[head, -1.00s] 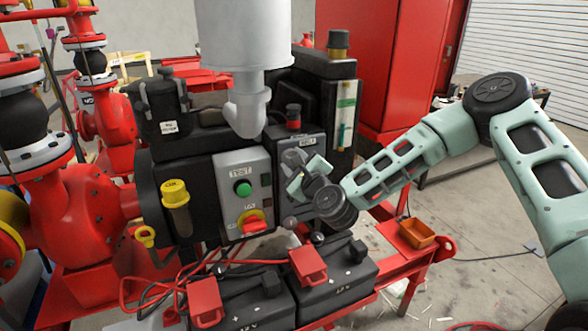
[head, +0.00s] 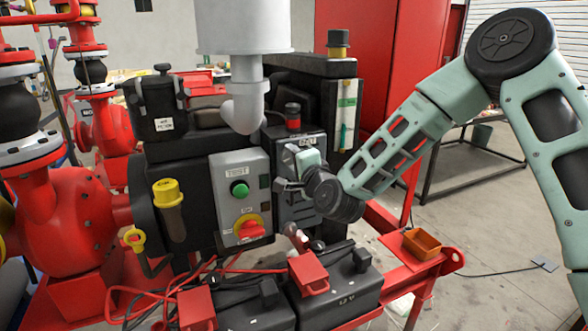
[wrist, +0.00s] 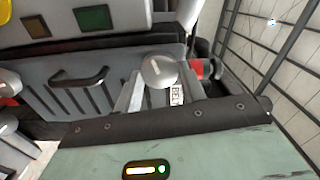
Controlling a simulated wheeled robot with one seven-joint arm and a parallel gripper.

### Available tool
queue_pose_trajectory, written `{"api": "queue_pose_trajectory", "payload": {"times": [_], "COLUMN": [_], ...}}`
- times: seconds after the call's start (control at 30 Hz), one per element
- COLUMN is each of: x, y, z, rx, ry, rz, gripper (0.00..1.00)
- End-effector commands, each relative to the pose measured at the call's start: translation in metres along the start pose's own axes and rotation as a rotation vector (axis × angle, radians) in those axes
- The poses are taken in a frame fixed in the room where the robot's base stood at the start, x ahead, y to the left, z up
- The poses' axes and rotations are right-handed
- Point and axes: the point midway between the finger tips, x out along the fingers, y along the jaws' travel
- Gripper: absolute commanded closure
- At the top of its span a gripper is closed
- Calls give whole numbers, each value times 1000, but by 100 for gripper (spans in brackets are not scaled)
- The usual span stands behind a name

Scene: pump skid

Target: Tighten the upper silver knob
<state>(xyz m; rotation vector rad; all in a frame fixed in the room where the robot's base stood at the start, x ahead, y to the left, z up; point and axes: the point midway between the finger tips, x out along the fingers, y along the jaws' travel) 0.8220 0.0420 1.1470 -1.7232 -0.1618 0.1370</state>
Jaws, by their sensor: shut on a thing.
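A round silver knob (wrist: 158,71) with a pale slot mark sits between my fingers in the wrist view, in front of a grey box face. My gripper (wrist: 160,88) is shut on it. In the head view my gripper (head: 287,186) is against the grey box right of the test panel, and it hides the knob there. A second silver knob (head: 291,230) shows lower down, below my gripper and apart from it.
The test panel (head: 240,197) with a green button and a red-yellow switch stands just left of my gripper. Black batteries (head: 335,280) with red clamps and cables lie below. An orange tray (head: 422,244) sits at the right. A grey pipe (head: 245,95) hangs above.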

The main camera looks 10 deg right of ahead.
Motion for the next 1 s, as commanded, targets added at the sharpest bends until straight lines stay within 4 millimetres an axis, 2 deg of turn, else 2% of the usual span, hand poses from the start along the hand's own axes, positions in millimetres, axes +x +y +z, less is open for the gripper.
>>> {"api": "queue_pose_trajectory", "payload": {"times": [1.0], "x": [-1], "y": [3], "z": [4], "rx": [-940], "ry": [-4], "rz": [-1], "gripper": [82]}}
